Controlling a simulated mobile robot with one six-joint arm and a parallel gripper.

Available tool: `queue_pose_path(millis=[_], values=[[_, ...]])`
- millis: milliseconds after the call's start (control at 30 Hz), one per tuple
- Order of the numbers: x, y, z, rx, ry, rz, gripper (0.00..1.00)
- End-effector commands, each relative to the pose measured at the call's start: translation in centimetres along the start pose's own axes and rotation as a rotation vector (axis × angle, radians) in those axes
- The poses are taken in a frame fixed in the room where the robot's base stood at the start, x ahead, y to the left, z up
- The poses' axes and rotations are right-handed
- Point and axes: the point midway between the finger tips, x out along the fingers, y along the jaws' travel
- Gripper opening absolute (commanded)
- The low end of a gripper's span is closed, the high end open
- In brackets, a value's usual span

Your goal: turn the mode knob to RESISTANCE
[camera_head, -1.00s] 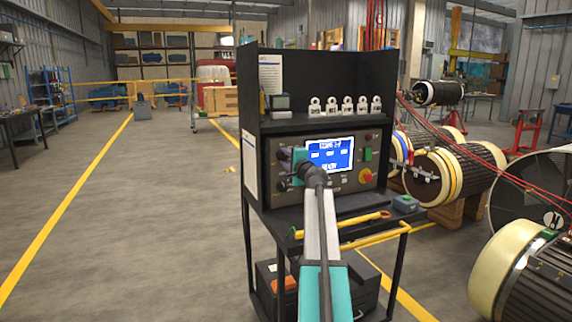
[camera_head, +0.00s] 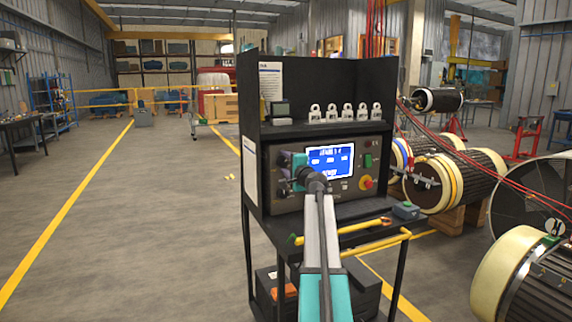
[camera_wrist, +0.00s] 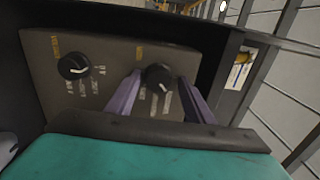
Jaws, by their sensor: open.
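The test panel (camera_head: 284,193) is a grey-brown face with a lit blue screen (camera_head: 330,161) on a black cart. In the wrist view two black knobs with white pointer marks show on it: one (camera_wrist: 72,66) to the left, and one (camera_wrist: 158,77) between my fingers. Their labels are too small to read, so I cannot tell which is the mode knob. My gripper (camera_wrist: 160,80) is open, its two purple fingers on either side of the right-hand knob; I cannot tell whether they touch it. In the head view my wrist hides part of the panel.
A red stop button (camera_head: 367,182) and a green button (camera_head: 368,160) are right of the screen. A shelf above holds several padlocks (camera_head: 347,114). A yellow-handled tool (camera_head: 360,225) lies on the cart ledge. Ribbed rotors (camera_head: 462,178) stand to the right; the left floor is open.

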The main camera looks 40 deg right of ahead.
Motion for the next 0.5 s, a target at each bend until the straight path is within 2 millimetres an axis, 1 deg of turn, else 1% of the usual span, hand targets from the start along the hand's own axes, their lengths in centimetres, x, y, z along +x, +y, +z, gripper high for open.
queue_pose_path(millis=[267,500], values=[[-0.9,0.2,0.0,0.0,0.0,0.002,0.48],[-2.9,0.2,0.1,0.0,-0.001,0.002,0.48]])
